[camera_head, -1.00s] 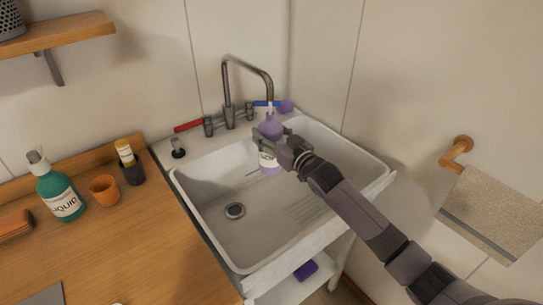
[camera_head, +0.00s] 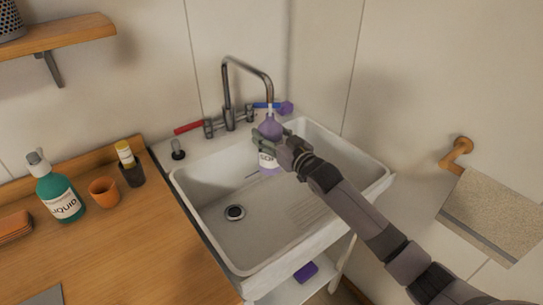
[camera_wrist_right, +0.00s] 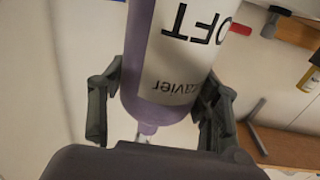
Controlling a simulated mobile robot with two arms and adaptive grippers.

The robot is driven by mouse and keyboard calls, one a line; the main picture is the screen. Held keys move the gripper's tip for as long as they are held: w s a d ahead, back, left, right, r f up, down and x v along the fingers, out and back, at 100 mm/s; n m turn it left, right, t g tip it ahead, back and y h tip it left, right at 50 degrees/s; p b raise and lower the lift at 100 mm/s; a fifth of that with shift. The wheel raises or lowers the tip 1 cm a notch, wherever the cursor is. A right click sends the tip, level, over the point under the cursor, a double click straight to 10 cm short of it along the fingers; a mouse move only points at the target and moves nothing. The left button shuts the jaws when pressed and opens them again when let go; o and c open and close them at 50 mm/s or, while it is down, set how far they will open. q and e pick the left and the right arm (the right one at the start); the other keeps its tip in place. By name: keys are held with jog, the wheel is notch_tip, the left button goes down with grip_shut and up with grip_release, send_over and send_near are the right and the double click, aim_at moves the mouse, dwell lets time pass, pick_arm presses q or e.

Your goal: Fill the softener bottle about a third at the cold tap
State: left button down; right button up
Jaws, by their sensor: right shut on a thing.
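The softener bottle (camera_head: 270,130) is purple with a white label and stands about upright over the sink, under the spout (camera_head: 268,88). My right gripper (camera_head: 268,138) is shut on it. In the right wrist view the bottle (camera_wrist_right: 140,60) sits between the two fingers of my right gripper (camera_wrist_right: 155,105), its label upside down. The cold tap's blue handle (camera_head: 263,105) is behind the bottle's top. A small pale streak shows between spout and bottle; I cannot tell if it is water. The liquid level cannot be seen. My left gripper is out of view.
A purple knob-like thing (camera_head: 287,107) is by the blue handle.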

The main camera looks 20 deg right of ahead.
aim_at(268, 137)
jog(key=shift+r, duration=0.1)
jog(key=s+p, duration=0.1)
jog(key=s+r+p, duration=0.1)
jog(key=s+p, duration=0.1)
jog(key=s+a+p, duration=0.1)
jog(key=p, duration=0.1)
jog(key=shift+s+r, duration=0.15)
jog(key=shift+s, duration=0.2)
jog(key=s+r+p, duration=0.4)
jog(key=p, duration=0.2)
jog(key=shift+a+r, duration=0.4)
jog(key=shift+s+f, duration=0.1)
dwell(0.7)
